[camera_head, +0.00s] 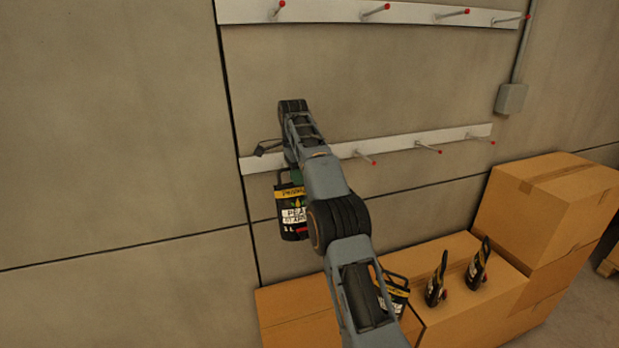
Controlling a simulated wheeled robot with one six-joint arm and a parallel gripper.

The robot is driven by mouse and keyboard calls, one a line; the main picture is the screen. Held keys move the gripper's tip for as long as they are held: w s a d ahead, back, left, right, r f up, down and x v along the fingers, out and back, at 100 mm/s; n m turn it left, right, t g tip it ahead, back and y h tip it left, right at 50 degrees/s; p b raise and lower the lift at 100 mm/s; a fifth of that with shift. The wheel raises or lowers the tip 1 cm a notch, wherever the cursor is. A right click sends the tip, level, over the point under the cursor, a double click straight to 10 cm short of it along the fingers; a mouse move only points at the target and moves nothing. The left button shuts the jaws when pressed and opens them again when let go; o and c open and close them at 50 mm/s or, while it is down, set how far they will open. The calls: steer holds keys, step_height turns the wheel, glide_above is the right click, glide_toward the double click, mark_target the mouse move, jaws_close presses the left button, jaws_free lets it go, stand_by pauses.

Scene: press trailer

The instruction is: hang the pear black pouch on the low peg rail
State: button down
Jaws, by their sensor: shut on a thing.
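The pear black pouch (291,214) is black with a yellow band and a white label reading "PEAR". It hangs upright below my gripper (286,161), in front of the wall at the left end of the low peg rail (402,143). My gripper is shut on the pouch near its top; my arm link hides most of the grip. The low rail is a white board, with several red-tipped pegs showing to the right of my arm. Its left part is partly covered by my arm and gripper. I cannot tell whether the pouch touches a peg.
A higher peg rail (330,11) runs above. Cardboard boxes (545,205) stand below and right. On them are two dark pouches (437,280) (478,264) and another pouch (397,296) partly behind my arm. A grey wall box (511,99) is at the right.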

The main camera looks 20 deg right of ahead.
mark_target(299, 190)
steer(key=shift+w+a+r+t+b, duration=0.1)
steer(key=shift+w+r+t+b, duration=0.15)
steer(key=shift+r+t+b, duration=0.15)
step_height(299, 190, down, 3)
steer(key=b, duration=0.7)
steer(key=shift+s, duration=0.1)
steer(key=shift+f+b, duration=0.1)
steer(key=shift+b, duration=0.35)
steer(key=shift+s+f+t+b, duration=0.2)
steer(key=shift+f+t+b, duration=0.1)
steer(key=shift+b, duration=0.85)
steer(key=shift+f, duration=0.15)
steer(key=shift+f+b, duration=0.15)
steer(key=shift+b, duration=0.15)
steer(key=shift+s, duration=0.1)
steer(key=shift+r, duration=0.2)
steer(key=shift+s+r, duration=0.1)
steer(key=shift+r, duration=0.25)
